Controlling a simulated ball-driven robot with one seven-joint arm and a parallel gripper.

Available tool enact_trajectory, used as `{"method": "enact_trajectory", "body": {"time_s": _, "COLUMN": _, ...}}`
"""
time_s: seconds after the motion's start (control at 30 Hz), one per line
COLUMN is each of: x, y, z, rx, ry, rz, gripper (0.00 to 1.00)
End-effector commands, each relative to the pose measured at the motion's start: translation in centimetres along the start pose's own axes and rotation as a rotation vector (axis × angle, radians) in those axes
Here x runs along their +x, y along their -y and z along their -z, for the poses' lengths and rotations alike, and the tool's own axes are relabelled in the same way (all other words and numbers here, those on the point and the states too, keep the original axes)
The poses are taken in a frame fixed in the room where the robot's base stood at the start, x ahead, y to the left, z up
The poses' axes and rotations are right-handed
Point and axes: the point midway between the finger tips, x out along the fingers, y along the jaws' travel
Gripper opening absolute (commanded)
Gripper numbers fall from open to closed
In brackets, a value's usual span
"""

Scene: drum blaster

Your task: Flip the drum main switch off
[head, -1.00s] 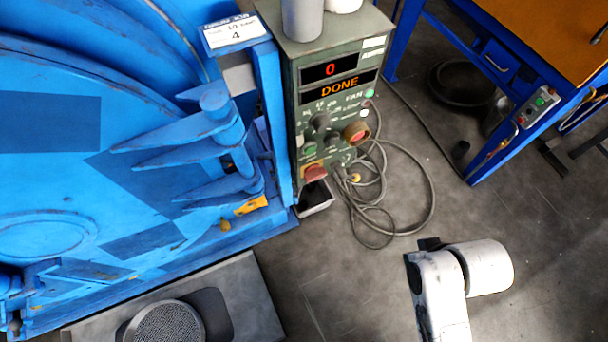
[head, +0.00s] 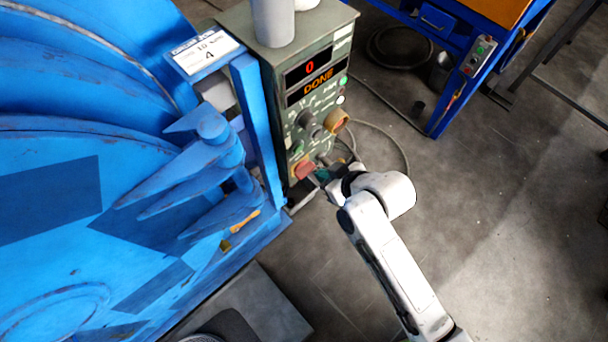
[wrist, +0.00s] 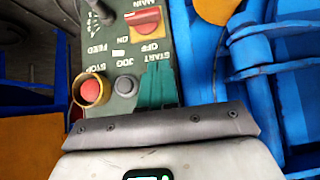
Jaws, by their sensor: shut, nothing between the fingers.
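The drum's green control panel (head: 310,105) stands right of the big blue drum. Its main switch is a red handle (head: 304,167) low on the panel. My gripper (head: 323,173), with teal fingers, is close to the panel's lower right, beside the switch. In the wrist view the shut fingers (wrist: 157,86) point toward the START label, apart from the handle in the picture. Actual contact cannot be told.
A red stop button (wrist: 90,90) and grey jog button (wrist: 125,85) sit beside the fingers. A blue drum frame post (head: 258,130) stands close left of the panel. Cables (head: 385,135) lie on the floor behind my arm. Open floor (head: 510,220) lies to the right.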

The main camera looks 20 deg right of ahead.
Motion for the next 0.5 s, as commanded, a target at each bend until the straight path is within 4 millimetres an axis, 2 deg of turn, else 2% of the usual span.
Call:
{"method": "enact_trajectory", "body": {"time_s": 0.17, "x": 1.6, "y": 0.0, "z": -0.1, "rx": 0.0, "ry": 0.002, "rz": 0.001, "gripper": 0.0}}
{"method": "enact_trajectory", "body": {"time_s": 0.5, "x": 7.8, "y": 0.0, "z": 0.0, "rx": 0.001, "ry": 0.002, "rz": 0.0, "gripper": 0.0}}
